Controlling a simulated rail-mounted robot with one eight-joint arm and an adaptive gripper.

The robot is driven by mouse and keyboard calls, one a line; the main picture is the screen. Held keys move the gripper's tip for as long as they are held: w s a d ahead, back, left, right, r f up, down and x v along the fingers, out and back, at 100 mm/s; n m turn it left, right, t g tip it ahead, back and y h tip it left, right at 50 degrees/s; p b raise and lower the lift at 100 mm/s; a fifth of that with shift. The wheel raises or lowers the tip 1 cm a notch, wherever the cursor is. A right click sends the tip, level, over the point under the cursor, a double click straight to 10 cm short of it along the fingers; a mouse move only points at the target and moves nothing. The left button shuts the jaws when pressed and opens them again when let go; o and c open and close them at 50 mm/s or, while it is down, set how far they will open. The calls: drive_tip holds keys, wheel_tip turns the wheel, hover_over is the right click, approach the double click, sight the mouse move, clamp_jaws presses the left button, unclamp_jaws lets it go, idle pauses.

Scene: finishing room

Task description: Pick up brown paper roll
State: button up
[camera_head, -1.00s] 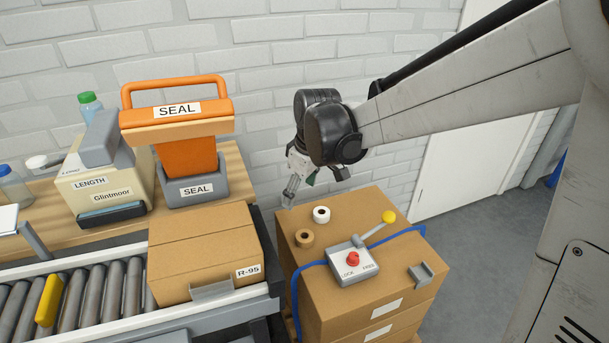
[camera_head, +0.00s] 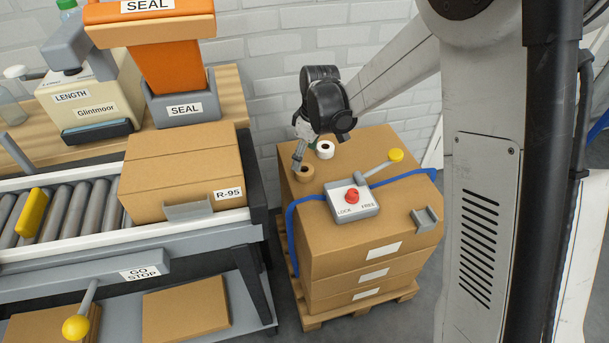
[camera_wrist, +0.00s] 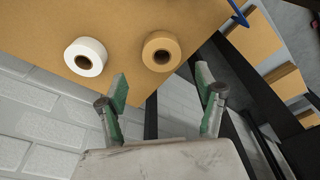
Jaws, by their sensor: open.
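The brown paper roll (camera_head: 304,173) lies flat on top of the stacked cardboard boxes, near their left back edge. In the wrist view the brown paper roll (camera_wrist: 161,52) shows its ring top, ahead of and between the two fingers. My gripper (camera_head: 299,160) is at the roll's upper left in the head view; I cannot tell if it touches. In the wrist view my gripper (camera_wrist: 163,84) has its green-padded fingers apart with nothing between them. A white roll (camera_head: 325,150) lies just behind the brown one, and shows left of it in the wrist view (camera_wrist: 85,57).
A lock box with a red knob and yellow-tipped lever (camera_head: 352,199) sits on the stack (camera_head: 345,240), near a blue strap (camera_head: 291,235). A conveyor carries carton R-95 (camera_head: 184,168) to the left. An orange sealer (camera_head: 165,65) stands behind. A brick wall is close behind the stack.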

sight(304, 169)
drive_tip(key=shift+s+a+f+b, duration=0.1)
drive_tip(key=shift+f+b, duration=0.55)
drive_tip(key=shift+f, duration=0.9)
drive_tip(key=shift+s+a+f+b, duration=0.1)
drive_tip(key=shift+f+b, duration=0.5)
drive_tip(key=shift+f, duration=0.9)
drive_tip(key=c, duration=1.2)
